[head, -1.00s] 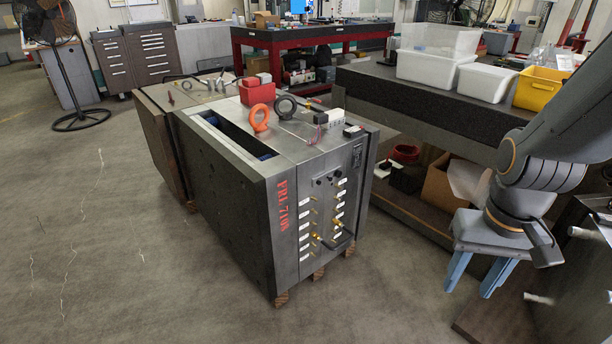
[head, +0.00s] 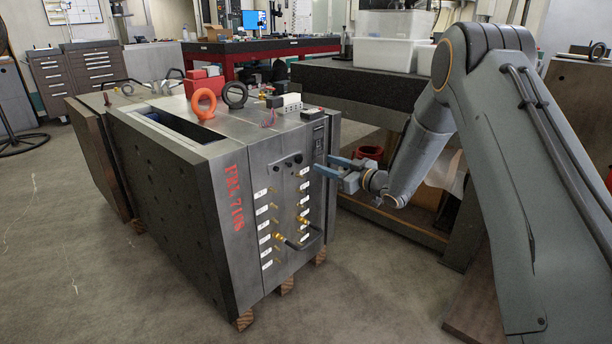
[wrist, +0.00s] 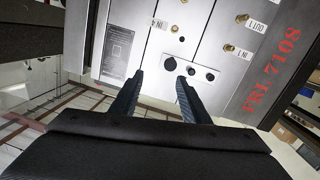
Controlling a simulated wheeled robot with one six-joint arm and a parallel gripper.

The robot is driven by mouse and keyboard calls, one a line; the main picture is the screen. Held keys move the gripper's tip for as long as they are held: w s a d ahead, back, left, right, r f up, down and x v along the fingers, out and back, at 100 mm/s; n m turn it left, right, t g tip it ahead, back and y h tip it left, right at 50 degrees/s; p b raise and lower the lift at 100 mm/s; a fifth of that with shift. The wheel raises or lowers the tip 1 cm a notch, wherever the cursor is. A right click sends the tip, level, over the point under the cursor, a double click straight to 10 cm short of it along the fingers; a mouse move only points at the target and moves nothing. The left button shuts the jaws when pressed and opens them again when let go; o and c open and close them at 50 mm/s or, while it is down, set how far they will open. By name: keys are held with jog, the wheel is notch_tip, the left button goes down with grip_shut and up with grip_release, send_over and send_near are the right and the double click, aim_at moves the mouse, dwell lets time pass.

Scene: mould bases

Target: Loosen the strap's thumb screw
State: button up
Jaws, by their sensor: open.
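The mould base (head: 215,215) is a grey steel block marked with red lettering, and its front face also shows in the wrist view (wrist: 215,35). Small black round fittings (head: 298,158) sit high on that face. In the wrist view a black knob (wrist: 207,74) and dark round holes lie just beyond the fingertips. I cannot tell which part is the strap or its thumb screw. My gripper (head: 327,164) is open and empty, its blue-grey fingers pointing at the upper right of the front face. In the wrist view the gripper (wrist: 160,78) shows a clear gap between its fingertips.
An orange eyebolt ring (head: 204,102) and a dark ring (head: 235,95) stand on top. A dark workbench (head: 365,80) with plastic bins is behind my arm. The floor at front left is clear.

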aim_at(300, 160)
jog(key=shift+n+g+y, duration=0.4)
jog(key=shift+n+y, duration=0.2)
jog(key=shift+y, duration=0.2)
jog(key=shift+s+a+f+b+x, duration=0.1)
jog(key=shift+s+f+b+x, duration=0.15)
jog(key=shift+x, duration=1.2)
jog(key=shift+s+a+f+b+x, duration=0.15)
jog(key=shift+b+x, duration=0.2)
jog(key=shift+x, duration=1.15)
jog(key=shift+s+a+f+b+x, duration=0.1)
jog(key=shift+f+b+x, duration=0.2)
jog(key=shift+x, duration=1.15)
grip_shut()
